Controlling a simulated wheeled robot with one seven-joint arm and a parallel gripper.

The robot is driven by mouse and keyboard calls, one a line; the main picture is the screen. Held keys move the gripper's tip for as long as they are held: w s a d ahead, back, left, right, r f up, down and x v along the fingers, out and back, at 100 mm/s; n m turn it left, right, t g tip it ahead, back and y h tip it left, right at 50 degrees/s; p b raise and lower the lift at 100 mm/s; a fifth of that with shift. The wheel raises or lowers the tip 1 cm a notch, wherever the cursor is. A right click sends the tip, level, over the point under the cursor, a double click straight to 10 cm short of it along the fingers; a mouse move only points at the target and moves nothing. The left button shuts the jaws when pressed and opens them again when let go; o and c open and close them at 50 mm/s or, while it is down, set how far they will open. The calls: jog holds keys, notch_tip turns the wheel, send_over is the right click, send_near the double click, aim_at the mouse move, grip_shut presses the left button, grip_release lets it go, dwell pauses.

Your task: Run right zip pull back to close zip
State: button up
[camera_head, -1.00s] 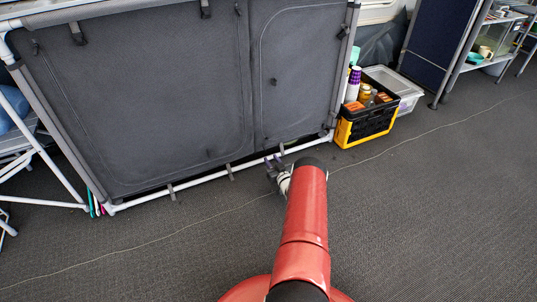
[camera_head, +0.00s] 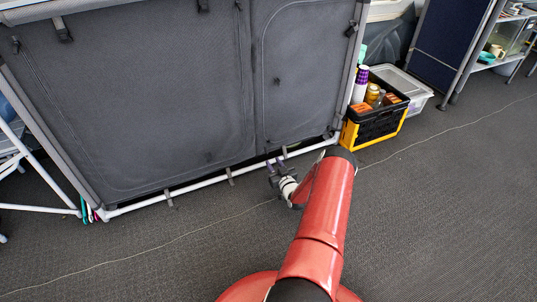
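The grey fabric front of the kitchen unit (camera_head: 160,100) fills the left and middle of the view and hangs closed. A curved zip line (camera_head: 262,60) edges its right panel, with a small dark pull or tab (camera_head: 277,81) inside that panel. I cannot tell which of these is the right zip pull. My gripper (camera_head: 275,165) is at the lower frame rail, near the foot of the right panel. Its fingers are small and dark here, and whether they touch anything is unclear.
A white lower rail (camera_head: 200,185) runs along the unit's base. A black and yellow crate (camera_head: 372,130) with bottles stands to its right, beside a clear plastic box (camera_head: 410,92). A white folding frame (camera_head: 40,165) stands at left. The carpet in front (camera_head: 130,245) is mostly clear.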

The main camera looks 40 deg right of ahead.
jog(key=b+x, duration=0.1)
jog(key=x, duration=0.5)
jog(key=shift+w, duration=0.1)
grip_shut()
